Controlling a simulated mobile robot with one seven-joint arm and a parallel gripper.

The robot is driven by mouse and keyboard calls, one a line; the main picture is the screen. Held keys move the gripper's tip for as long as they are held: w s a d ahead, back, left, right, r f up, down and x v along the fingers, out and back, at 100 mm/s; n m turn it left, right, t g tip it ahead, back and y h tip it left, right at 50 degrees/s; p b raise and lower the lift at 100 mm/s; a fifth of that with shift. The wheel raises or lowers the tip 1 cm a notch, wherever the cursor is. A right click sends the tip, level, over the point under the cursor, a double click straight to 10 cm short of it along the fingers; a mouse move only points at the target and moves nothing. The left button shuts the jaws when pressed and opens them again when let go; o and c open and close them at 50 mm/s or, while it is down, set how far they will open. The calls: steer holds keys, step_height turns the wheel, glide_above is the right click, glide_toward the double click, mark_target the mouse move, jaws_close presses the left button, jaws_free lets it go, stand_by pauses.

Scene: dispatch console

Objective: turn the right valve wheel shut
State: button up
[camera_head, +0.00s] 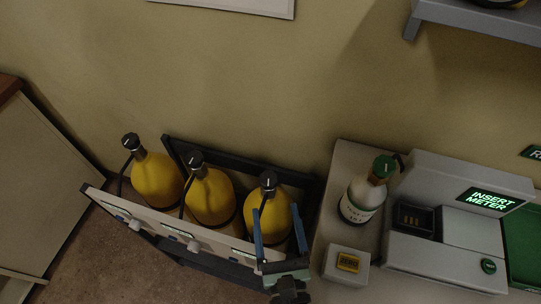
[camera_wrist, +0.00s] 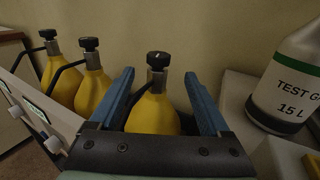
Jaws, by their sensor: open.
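Three yellow cylinders with black valve wheels stand in a dark rack. The right valve wheel (camera_head: 268,179) tops the right yellow cylinder (camera_head: 281,222); in the wrist view the wheel (camera_wrist: 158,59) shows ahead, between and beyond the fingertips. The middle wheel (camera_head: 195,158) and the left wheel (camera_head: 130,140) are to its left. My gripper (camera_head: 278,222) is open, its blue fingers apart in front of the right cylinder. In the wrist view the gripper (camera_wrist: 163,85) frames that cylinder's neck and holds nothing. I cannot tell whether a finger touches it.
The rack's pale front panel (camera_head: 160,232) carries knobs and small displays. To the right, a bench (camera_head: 329,227) holds a white bottle (camera_head: 352,207) with a green cap, a small box with a yellow top (camera_head: 347,262), and a console reading "INSERT METER" (camera_head: 493,200). A grey shelf (camera_head: 478,18) overhangs upper right.

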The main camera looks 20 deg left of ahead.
mark_target(270, 171)
steer(key=p+x, duration=0.1)
steer(key=x, duration=1)
steer(key=shift+w+a+r, duration=0.1)
steer(key=shift+w+a, duration=0.2)
jaws_close()
steer(key=h+b, duration=0.1)
steer(key=m+h+b, duration=0.1)
steer(key=shift+d+f+t+b, duration=0.15)
steer(key=shift+f+t+b, duration=0.15)
steer(key=shift+t+b, duration=0.1)
steer(key=shift+d+m+h+b, duration=0.15)
steer(key=shift+m+h+b, duration=0.55)
steer(key=shift+b, duration=0.2)
steer(key=shift+w+d+r+m+t+h+b, duration=0.1)
steer(key=shift+r+m+t+h+b, duration=0.25)
steer(key=shift+h, duration=0.25)
jaws_free()
